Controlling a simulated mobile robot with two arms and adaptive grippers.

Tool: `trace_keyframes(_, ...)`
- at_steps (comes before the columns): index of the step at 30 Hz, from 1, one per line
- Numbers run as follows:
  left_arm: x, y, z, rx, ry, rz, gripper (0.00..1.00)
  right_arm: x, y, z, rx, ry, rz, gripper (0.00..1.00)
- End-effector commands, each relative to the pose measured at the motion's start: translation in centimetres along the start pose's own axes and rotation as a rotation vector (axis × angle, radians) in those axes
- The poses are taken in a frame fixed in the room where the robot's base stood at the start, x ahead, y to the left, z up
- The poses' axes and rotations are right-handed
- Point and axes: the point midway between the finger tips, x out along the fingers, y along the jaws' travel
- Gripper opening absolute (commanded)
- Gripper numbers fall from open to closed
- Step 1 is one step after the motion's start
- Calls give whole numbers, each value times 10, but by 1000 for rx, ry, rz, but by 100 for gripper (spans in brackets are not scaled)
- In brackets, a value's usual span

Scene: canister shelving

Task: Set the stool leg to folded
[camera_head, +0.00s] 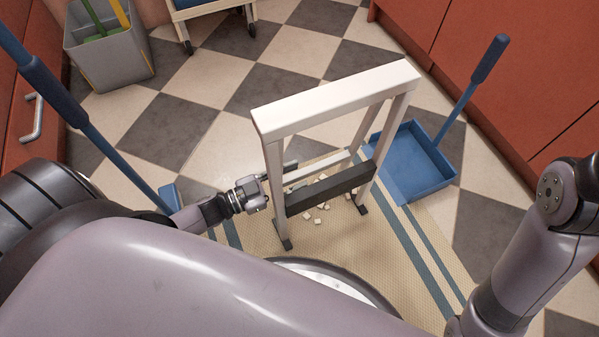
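The white stool (335,98) stands upright on the striped mat in the middle of the view. A pale lower bar (318,170) shows behind the crossbar. I cannot tell clearly how the folding leg is set. My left gripper (268,190) is at the stool's left leg (276,190), close against its left side. Its fingertips are partly hidden by the leg, so I cannot tell if it grips. My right arm shows at the right, but its gripper is not in view.
Small white pieces (318,221) lie on the mat (395,270) under the stool. A blue dustpan (410,165) lies right of the stool. A blue-handled broom (95,135) is at the left. A grey bin (110,55) and wheeled cart (205,10) stand behind. Red cabinets (540,60) border the right.

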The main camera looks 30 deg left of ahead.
Motion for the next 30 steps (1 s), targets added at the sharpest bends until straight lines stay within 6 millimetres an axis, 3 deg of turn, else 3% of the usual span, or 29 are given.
trace_keyframes(6, -50, 1, 2, -2, -7, 1, 37, 0, 0, 0, 0, 0, 0, 40)
trace_keyframes(13, -87, 0, 1, -1, -3, 0, 37, 0, 0, 0, 0, -1, -1, 40)
trace_keyframes(18, -97, 0, 1, 0, -2, 1, 37, 0, 0, 0, 0, -1, -1, 40)
trace_keyframes(26, -98, 0, 0, -1, -1, 0, 37, 0, 0, 0, 0, -1, -1, 40)
trace_keyframes(30, -98, 1, 0, -1, -1, 0, 37, 0, 0, 0, 0, -1, -1, 31)
